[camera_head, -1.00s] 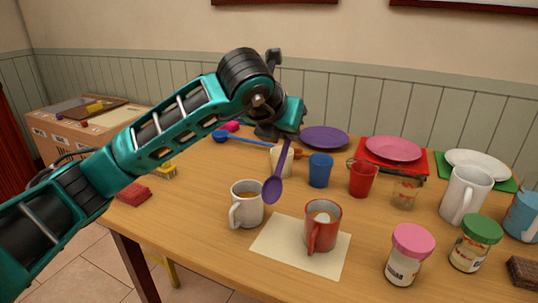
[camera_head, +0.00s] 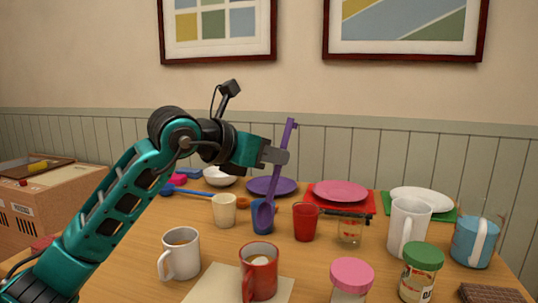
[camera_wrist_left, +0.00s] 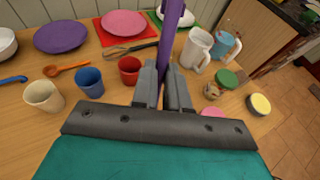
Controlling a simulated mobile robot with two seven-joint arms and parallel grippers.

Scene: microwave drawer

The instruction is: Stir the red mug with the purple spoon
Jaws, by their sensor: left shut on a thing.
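The purple spoon (camera_head: 265,216) is held upright by its handle, bowl down, in my left gripper (camera_head: 277,155). My left gripper is shut on the handle, which also shows between the fingers in the left wrist view (camera_wrist_left: 171,38). The red mug (camera_head: 259,274) stands on a cream mat (camera_head: 216,284) near the front of the table, with something pale inside. The spoon's bowl is above and behind the mug in the head view, apart from it. The bowl is hidden in the left wrist view. My right gripper is not in view.
A white mug (camera_head: 180,254) stands left of the red mug. Pink-lidded (camera_head: 351,279) and green-lidded (camera_head: 421,271) jars stand to the right. Behind are a cream cup (camera_head: 224,210), a red cup (camera_head: 305,222), a blue cup (camera_wrist_left: 90,83), plates and a white pitcher (camera_head: 408,226).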

